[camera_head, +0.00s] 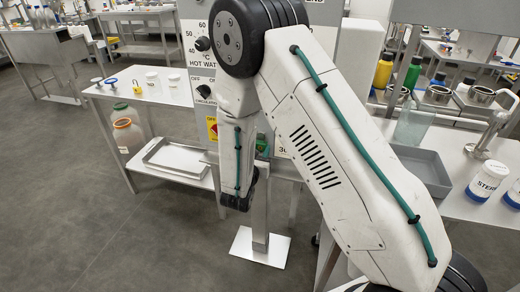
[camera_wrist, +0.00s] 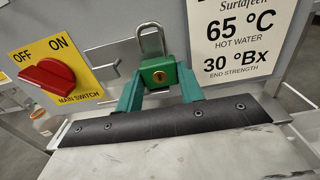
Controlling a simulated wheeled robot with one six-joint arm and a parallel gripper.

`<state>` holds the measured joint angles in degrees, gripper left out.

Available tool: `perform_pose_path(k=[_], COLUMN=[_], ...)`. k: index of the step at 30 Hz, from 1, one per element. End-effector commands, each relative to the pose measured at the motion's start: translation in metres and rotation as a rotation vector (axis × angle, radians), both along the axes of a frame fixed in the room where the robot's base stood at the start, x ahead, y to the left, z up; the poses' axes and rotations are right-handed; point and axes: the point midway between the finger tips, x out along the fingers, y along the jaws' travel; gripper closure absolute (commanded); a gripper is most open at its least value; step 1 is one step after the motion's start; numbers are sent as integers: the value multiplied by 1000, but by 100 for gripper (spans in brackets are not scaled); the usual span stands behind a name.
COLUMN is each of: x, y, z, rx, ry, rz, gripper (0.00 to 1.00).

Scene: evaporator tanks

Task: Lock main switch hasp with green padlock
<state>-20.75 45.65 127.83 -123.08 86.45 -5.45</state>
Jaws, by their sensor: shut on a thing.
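My gripper (camera_wrist: 160,82) is shut on the green padlock (camera_wrist: 158,68), with one green finger on each side of its body. The padlock is upright, its brass keyhole faces the wrist camera and its steel shackle (camera_wrist: 151,38) points up. I cannot tell whether the shackle is latched. The main switch (camera_wrist: 48,78) is a red handle on a yellow OFF/ON plate, left of the padlock and apart from it. The switch plate also shows in the head view (camera_head: 212,128), beside my arm. My arm mostly hides the gripper in the head view.
A white label (camera_wrist: 235,35) is on the panel right of the padlock. In the head view, a low shelf with a metal tray (camera_head: 178,157) is at left, under a table with white tubs (camera_head: 152,80). Another bench (camera_head: 465,208) stands at right. The floor at left is clear.

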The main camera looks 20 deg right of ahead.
Motion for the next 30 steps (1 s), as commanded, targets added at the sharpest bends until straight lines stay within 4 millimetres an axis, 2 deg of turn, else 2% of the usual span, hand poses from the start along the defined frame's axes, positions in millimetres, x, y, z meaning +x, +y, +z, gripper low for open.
perform_pose_path(k=[14, 30], x=[1, 10], y=[2, 15], z=[0, -1], rx=[0, 0], ry=[0, 0], rz=[0, 0], gripper=[99, 99])
